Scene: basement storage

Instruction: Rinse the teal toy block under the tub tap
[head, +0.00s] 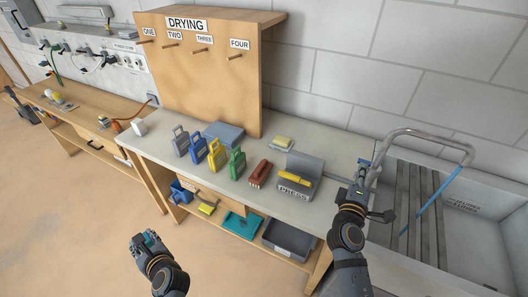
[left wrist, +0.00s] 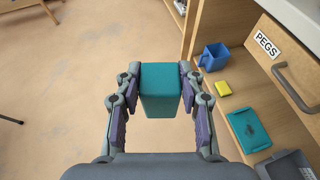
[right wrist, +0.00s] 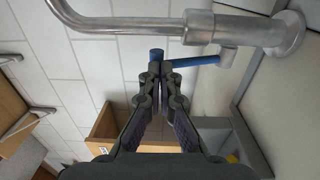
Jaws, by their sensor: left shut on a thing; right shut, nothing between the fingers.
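The teal toy block (left wrist: 160,85) is between the fingers of my left gripper (left wrist: 160,100), which is shut on it. In the head view the block (head: 149,241) is low at left, over the floor and clear of the bench. The metal tap (head: 440,137) arches over the grey tub (head: 480,225) at right. A thin blue stream (head: 434,199) runs from its spout down towards the slats. My right gripper (head: 363,172) is shut and empty beside the tap's base. Its tips are at the end of the blue lever (right wrist: 195,60); I cannot tell whether they touch.
The bench (head: 330,150) holds several coloured jugs, a red brush (head: 260,174) and a grey holder with a yellow item. A DRYING board (head: 210,75) with pegs stands behind. The shelf below holds a teal tray (head: 241,224) and dark bin. Floor at left is open.

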